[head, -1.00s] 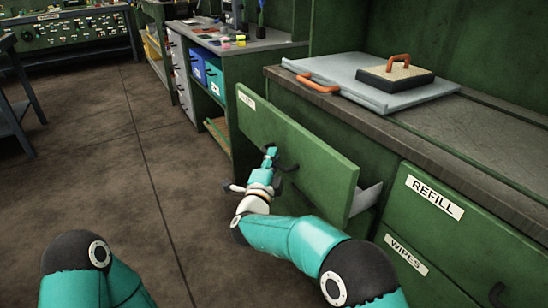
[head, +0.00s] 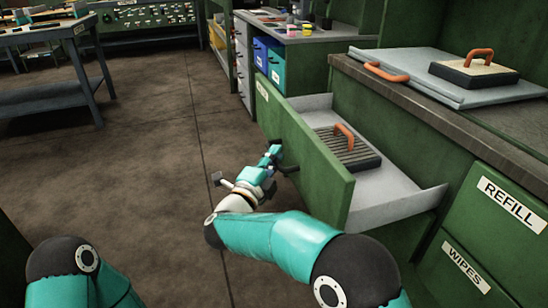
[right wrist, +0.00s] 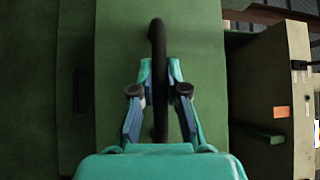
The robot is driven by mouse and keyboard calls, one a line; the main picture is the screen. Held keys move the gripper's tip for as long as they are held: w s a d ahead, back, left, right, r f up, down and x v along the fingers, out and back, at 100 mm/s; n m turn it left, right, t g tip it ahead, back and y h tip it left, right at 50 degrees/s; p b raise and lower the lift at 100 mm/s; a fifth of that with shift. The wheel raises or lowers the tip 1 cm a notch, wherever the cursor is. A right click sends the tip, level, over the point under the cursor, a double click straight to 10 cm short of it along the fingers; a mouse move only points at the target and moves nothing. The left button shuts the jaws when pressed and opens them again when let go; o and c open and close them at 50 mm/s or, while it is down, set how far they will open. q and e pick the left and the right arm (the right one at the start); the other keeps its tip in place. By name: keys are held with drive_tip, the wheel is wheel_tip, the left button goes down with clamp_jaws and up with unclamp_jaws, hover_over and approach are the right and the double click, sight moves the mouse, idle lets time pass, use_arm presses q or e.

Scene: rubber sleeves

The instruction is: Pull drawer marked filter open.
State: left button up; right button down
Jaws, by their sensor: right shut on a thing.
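The green drawer (head: 308,170) stands well out from the cabinet, and its white inside shows. A label on its front's far left end is seen too steeply to read. Inside lies a dark ribbed block (head: 345,150) with an orange handle. My right gripper (head: 274,158) is at the drawer front, shut on the dark drawer handle (head: 290,169). In the right wrist view the black handle (right wrist: 158,70) runs between the two fingers of the gripper (right wrist: 159,98). My left gripper is not in view; only part of my left arm shows at lower left.
Drawers labelled REFILL (head: 511,200) and WIPES (head: 467,268) are shut at right. A grey lid-like panel (head: 440,72) and a block with an orange handle (head: 474,72) lie on the worktop. Open floor (head: 130,150) lies left of the drawer.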

drive_tip(key=shift+f, duration=0.25)
drive_tip(key=c, duration=1.2)
unclamp_jaws()
drive_tip(key=shift+w, duration=0.1)
drive_tip(key=shift+r, duration=0.1)
